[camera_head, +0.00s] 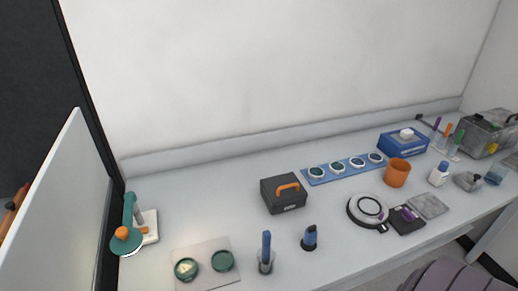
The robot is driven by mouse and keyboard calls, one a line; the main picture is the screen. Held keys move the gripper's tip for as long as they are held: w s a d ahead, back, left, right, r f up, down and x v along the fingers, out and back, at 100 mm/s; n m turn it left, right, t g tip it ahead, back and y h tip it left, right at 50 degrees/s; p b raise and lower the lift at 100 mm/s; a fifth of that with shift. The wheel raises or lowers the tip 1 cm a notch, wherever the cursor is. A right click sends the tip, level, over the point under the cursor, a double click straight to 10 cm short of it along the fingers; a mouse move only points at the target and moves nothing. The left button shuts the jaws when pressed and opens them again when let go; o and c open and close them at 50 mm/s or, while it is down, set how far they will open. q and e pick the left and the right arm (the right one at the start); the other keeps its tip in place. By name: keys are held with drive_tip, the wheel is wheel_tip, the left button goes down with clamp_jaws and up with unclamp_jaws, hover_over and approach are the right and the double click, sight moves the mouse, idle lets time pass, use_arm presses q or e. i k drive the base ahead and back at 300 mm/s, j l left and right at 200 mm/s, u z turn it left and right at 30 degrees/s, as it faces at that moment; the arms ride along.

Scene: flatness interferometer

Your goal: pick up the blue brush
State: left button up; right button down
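Two blue items stand near the front edge of the bench, and I cannot tell for sure which one is the brush. One is a short, stubby blue piece (310,236) with a dark lower end, standing upright. To its left, a slim blue handle (266,243) stands upright in a small greyish holder (265,264). Both stand free of any gripper. Neither of my grippers is in view.
A dark case (284,196) with an orange handle sits behind them. A pale mat (207,246) with round green pieces lies left, beside a teal instrument (126,238). A round white device (368,210) and orange cup (397,172) stand right. A purplish chair (452,276) is at lower right.

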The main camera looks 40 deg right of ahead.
sight(265, 267)
drive_tip(key=l+z, duration=0.1)
drive_tip(key=z, duration=0.95)
